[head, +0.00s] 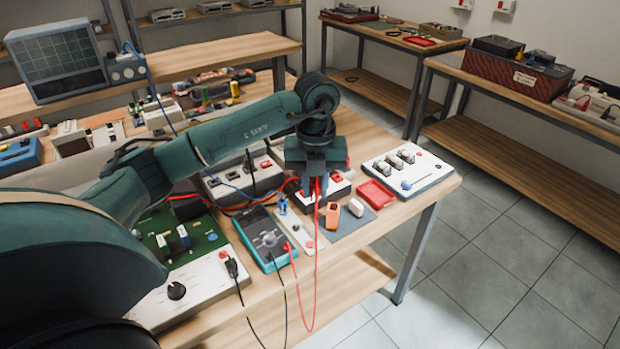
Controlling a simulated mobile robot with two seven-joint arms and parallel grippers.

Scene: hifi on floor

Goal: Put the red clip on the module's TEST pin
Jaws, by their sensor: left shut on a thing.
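My left gripper (317,178) points down over the middle of the workbench. It is shut on the red clip (318,187), which is small and mostly hidden by the jaws. A red lead (316,260) hangs from the clip in a loop past the bench's front edge and back to a teal multimeter (265,238). A low white unit with a red top (335,186) sits behind and below the gripper. A narrow pale panel (297,228) lies beside the meter. I cannot make out the TEST label or pin, nor tell which unit is the module. My right gripper is not in view.
A green circuit board (180,240) and white control box (190,288) stand left of the meter. An orange block (333,215), a red tray (376,194) and a white knob panel (407,170) lie to the right. Black leads (277,290) hang over the front edge.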

